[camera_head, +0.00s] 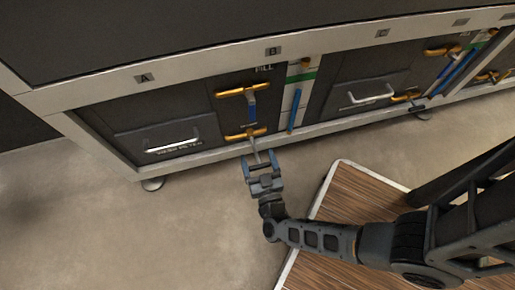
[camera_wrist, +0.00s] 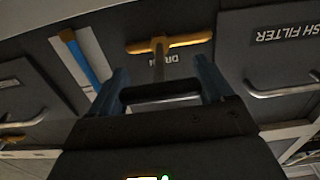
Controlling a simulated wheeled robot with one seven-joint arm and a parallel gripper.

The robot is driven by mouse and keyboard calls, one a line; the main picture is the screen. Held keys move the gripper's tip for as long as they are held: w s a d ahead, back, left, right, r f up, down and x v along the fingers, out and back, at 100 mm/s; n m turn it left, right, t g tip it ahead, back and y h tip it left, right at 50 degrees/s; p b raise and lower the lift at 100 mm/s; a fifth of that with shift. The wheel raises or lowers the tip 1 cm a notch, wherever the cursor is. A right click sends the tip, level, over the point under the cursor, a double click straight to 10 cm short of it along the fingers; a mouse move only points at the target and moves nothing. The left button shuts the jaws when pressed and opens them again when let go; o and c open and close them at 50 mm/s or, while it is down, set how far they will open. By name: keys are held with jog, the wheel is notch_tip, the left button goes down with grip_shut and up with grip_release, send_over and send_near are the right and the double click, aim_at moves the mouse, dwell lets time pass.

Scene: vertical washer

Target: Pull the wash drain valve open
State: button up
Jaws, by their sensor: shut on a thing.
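The drain valve (camera_head: 245,134) has a yellow crosspiece low on the dark front panel below B. A grey stem runs from it towards my gripper (camera_head: 261,165). In the wrist view the yellow crosspiece (camera_wrist: 185,41) is ahead, beside a partly covered label starting "DR". Its grey stem (camera_wrist: 158,66) reaches down between my two blue fingers (camera_wrist: 162,88). A dark crossbar with a pale edge spans the space between the fingers. My gripper is shut on the valve's handle; the exact contact at each finger is hard to see.
Above is another yellow crosspiece (camera_head: 243,91) with a blue lever, near "FILL". A blue bar (camera_head: 295,109) stands to its right. A panel with a silver handle (camera_head: 172,146) is at left. A wooden platform (camera_head: 330,205) lies below my arm; the floor at left is clear.

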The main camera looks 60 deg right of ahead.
aim_at(261, 168)
jog(key=o, duration=1.4)
jog(key=shift+s+a, duration=0.1)
jog(key=shift+a, duration=0.05)
jog(key=shift+s, duration=0.1)
jog(key=v, duration=0.7)
jog(key=shift+s+a+p, duration=0.25)
jog(key=shift+a+p, duration=0.05)
jog(key=shift+p, duration=0.1)
